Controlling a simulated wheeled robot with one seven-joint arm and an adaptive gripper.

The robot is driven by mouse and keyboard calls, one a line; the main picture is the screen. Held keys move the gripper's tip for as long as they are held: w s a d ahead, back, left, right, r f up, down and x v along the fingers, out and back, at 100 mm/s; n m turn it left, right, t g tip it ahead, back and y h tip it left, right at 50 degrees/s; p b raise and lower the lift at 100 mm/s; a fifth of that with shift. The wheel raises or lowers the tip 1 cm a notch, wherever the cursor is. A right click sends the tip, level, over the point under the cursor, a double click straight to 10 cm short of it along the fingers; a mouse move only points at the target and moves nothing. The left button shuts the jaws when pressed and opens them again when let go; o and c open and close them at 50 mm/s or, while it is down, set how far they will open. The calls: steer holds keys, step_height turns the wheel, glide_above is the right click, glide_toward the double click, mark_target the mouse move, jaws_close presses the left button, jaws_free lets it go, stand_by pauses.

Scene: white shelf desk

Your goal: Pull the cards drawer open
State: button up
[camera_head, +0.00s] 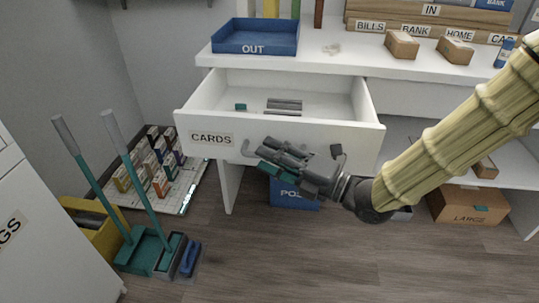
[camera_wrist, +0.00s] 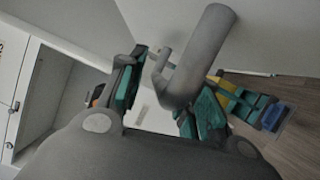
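The white cards drawer (camera_head: 285,140), labelled CARDS (camera_head: 211,139), stands pulled out of the white desk, its inside showing. Its grey bar handle (camera_head: 338,158) runs along the front, and my gripper hides much of it. My gripper (camera_head: 280,163) is at the handle, in front of the drawer. In the wrist view, the teal-padded fingers of my gripper (camera_wrist: 165,100) stand apart. The curved grey handle (camera_wrist: 197,60) passes between them, close to the right finger, with a gap to the left finger. I cannot tell whether the right finger touches it.
Inside the drawer lie grey pieces (camera_head: 284,106) and a small teal piece (camera_head: 241,107). A blue OUT tray (camera_head: 254,48) stands on the desktop. Below are a blue box (camera_head: 294,196) and a LARGE carton (camera_head: 468,204). Brooms (camera_head: 88,165) stand at left; floor in front is clear.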

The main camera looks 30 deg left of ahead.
steer(key=d, duration=1.1)
steer(key=shift+s+d+f, duration=0.15)
steer(key=shift+s+f, duration=0.25)
steer(key=d+f+m+t+h, duration=0.1)
steer(key=d+f+m+h, duration=0.5)
steer(key=f, duration=0.5)
steer(key=d+f+m+t+h, duration=0.15)
steer(key=d+f+m, duration=0.25)
steer(key=f+m, duration=0.6)
steer(key=d+f+m+t+h, duration=0.25)
steer(key=d+f+m, duration=0.3)
steer(key=f, duration=0.55)
steer(key=s+d+f+m+g+h, duration=0.7)
steer(key=s+d+f+m+h, duration=0.2)
steer(key=s+d+f+m, duration=1)
step_height(320, 180, up, 40)
steer(key=s+a+n+p, duration=0.1)
steer(key=n+p, duration=0.2)
steer(key=p, duration=3.5)
steer(key=shift+r+t, duration=0.25)
steer(key=shift+t, duration=0.05)
